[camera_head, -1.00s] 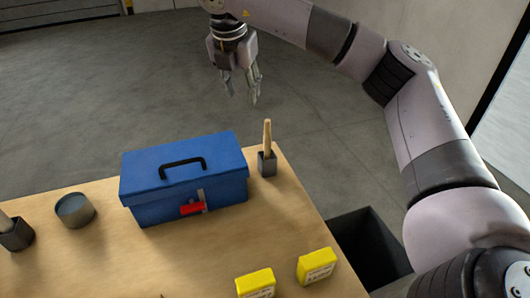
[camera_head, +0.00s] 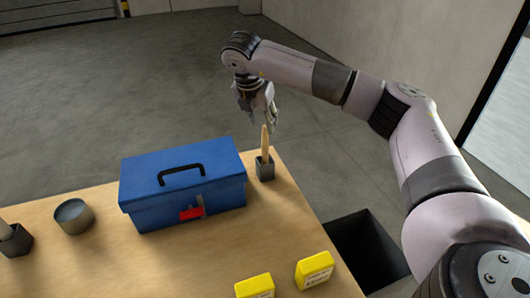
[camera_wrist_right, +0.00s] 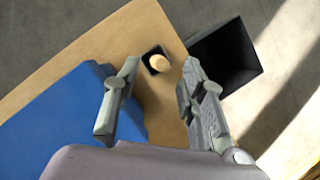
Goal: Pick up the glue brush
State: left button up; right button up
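The glue brush (camera_head: 265,143) stands upright with its pale wooden handle up in a small dark square holder (camera_head: 265,171), at the table's far right corner. My right gripper (camera_head: 272,122) hangs just above and behind the handle in the head view, fingers pointing down. In the right wrist view the open fingers (camera_wrist_right: 152,100) are apart, with the brush handle (camera_wrist_right: 190,66) beyond them near the right finger. Nothing is between the fingertips that I can see as held. My left gripper is not in view.
A blue toolbox (camera_head: 184,183) with a black handle stands close left of the brush holder. A grey round tin (camera_head: 74,216), another dark holder (camera_head: 14,240) and two yellow boxes (camera_head: 314,269) are on the wooden table (camera_head: 120,270). A dark open bin (camera_head: 366,250) stands beyond the right edge.

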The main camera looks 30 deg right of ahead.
aim_at(265, 127)
jog(key=p+x, duration=0.1)
jog(key=x, duration=0.2)
jog(key=shift+s+d+f, duration=0.1)
jog(key=shift+d+f, duration=0.1)
jog(key=shift+f, duration=0.1)
jog(key=shift+d+f+p, duration=0.15)
jog(key=shift+f+p, duration=0.15)
jog(key=shift+f, duration=0.15)
grip_shut()
